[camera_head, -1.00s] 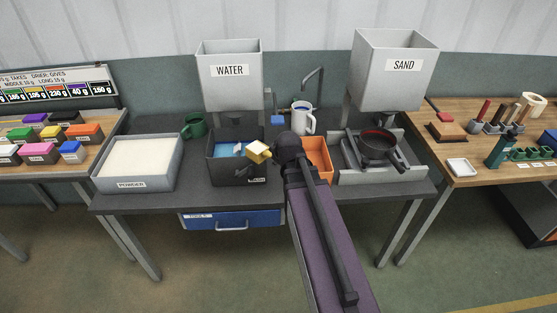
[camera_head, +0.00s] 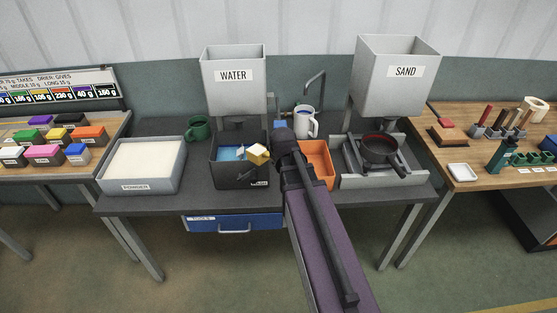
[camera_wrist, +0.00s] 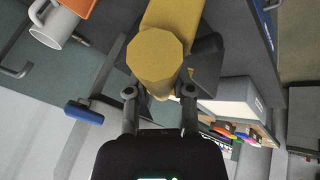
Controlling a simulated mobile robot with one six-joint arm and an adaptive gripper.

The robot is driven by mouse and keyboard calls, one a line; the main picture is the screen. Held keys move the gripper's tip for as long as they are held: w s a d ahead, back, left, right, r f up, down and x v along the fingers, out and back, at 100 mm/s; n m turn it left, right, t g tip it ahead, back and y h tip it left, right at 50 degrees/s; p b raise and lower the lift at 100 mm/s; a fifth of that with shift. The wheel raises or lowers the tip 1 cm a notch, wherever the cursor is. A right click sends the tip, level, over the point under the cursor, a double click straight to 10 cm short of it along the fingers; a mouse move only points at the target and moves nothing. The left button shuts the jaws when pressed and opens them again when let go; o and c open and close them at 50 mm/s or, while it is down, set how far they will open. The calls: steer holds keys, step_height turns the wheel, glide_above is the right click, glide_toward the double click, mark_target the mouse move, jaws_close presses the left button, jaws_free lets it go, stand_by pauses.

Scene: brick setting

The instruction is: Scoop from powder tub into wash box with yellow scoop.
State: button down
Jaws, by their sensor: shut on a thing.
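The yellow scoop (camera_head: 258,154) is held over the wash box, at its right side, and shows large in the wrist view (camera_wrist: 156,58). My gripper (camera_wrist: 160,95) is shut on the scoop's handle. The wash box (camera_head: 238,176) is dark, with blue water showing inside, below the WATER hopper. The powder tub (camera_head: 140,186) is a grey tray of white powder at the left of the table. The scoop's bowl contents cannot be seen.
A green mug (camera_head: 198,128) stands behind, between the tub and box. An orange bin (camera_head: 318,163) is right of the box, with a white jug (camera_head: 306,122) behind it. The WATER hopper (camera_head: 233,95) stands above the box. A dark pan (camera_head: 380,150) sits under the SAND hopper (camera_head: 400,90).

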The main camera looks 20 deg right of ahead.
mark_target(266, 152)
steer(key=shift+w+a+r+g+h+p, duration=0.15)
steer(key=shift+w+a+r+g+p, duration=0.2)
steer(key=shift+w+p, duration=0.3)
steer(key=shift+w+a+r+g+h+p, duration=0.1)
steer(key=shift+w+a+r+g+p, duration=0.05)
steer(key=shift+w+r+g+p, duration=0.4)
steer(key=shift+w+a+r+g+h+p, duration=0.15)
steer(key=shift+w+a+r+g+p, duration=0.1)
steer(key=shift+w+r+p, duration=0.4)
stand_by(0.3)
steer(key=shift+w+a+r+n+g+p, duration=0.3)
steer(key=shift+w+a+g+p, duration=0.05)
steer(key=shift+w+p, duration=0.35)
steer(key=shift+w+a+r+g+h+p, duration=0.25)
steer(key=shift+w+a+r+g+p, duration=0.1)
steer(key=shift+w, duration=0.3)
steer(key=shift+w+a+r+g+h+p, duration=0.3)
steer(key=shift+w+g+p, duration=0.1)
steer(key=shift+w, duration=0.25)
steer(key=shift+w+a+r+g+h+p, duration=0.25)
steer(key=shift+w+a+r+g+p, duration=0.1)
steer(key=shift+w, duration=0.3)
stand_by(0.6)
steer(key=shift+w+a+r+n+g+h+p, duration=0.15)
steer(key=shift+w+a+r+g+p, duration=0.2)
steer(key=shift+w, duration=0.3)
steer(key=shift+w+a+r+n+g+h+p, duration=0.15)
steer(key=shift+w+r+g, duration=0.15)
steer(key=shift+w+g, duration=0.25)
stand_by(0.4)
